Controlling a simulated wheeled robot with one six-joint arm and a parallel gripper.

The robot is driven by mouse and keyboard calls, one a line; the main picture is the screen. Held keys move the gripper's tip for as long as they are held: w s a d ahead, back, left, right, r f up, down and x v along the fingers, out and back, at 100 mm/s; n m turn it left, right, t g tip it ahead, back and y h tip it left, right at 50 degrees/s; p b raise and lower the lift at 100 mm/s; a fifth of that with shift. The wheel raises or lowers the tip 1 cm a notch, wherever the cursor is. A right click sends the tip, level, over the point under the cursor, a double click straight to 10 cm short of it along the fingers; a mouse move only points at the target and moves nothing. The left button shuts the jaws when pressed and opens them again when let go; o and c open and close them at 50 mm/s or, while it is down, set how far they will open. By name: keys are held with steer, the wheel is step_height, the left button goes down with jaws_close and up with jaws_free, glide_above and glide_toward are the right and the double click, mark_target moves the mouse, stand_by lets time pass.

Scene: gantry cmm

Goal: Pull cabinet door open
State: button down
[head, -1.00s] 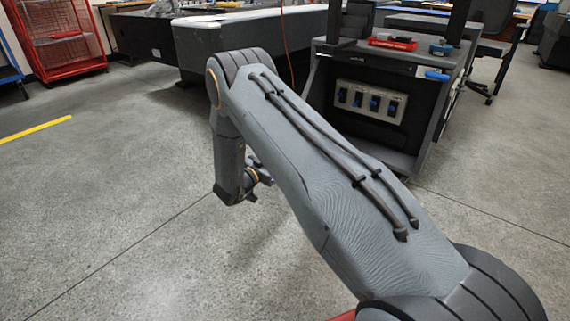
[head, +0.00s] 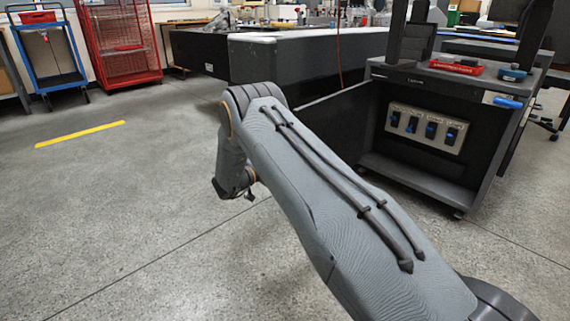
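The dark cabinet (head: 440,172) stands right of centre, with its front open onto a dark inside and a pale switch panel (head: 426,129). Its door (head: 335,125) looks like the dark panel swung out to the left from the cabinet's left edge. My arm hides the door's lower and outer part, and no handle shows. My gripper (head: 249,191) shows only as a small dark piece at the end of my arm, left of the door. Its fingers cannot be made out, and no contact with the door is visible.
A red tray (head: 456,67) and a blue-topped item (head: 511,73) lie on the cabinet top. A long granite-like table (head: 300,65) stands behind. A red cage cart (head: 121,45) and a blue cart (head: 48,60) stand back left. The floor at left is clear, with a yellow strip (head: 80,134).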

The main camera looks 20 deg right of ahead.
steer(key=shift+w+d+r, duration=0.1)
steer(key=shift+w+d, duration=0.1)
steer(key=shift+d, duration=0.05)
steer(key=c, duration=1.8)
jaws_free()
steer(key=shift+d, duration=0.2)
steer(key=p+v, duration=0.3)
steer(key=v, duration=0.5)
steer(key=shift+a, duration=0.2)
steer(key=shift+w, duration=0.1)
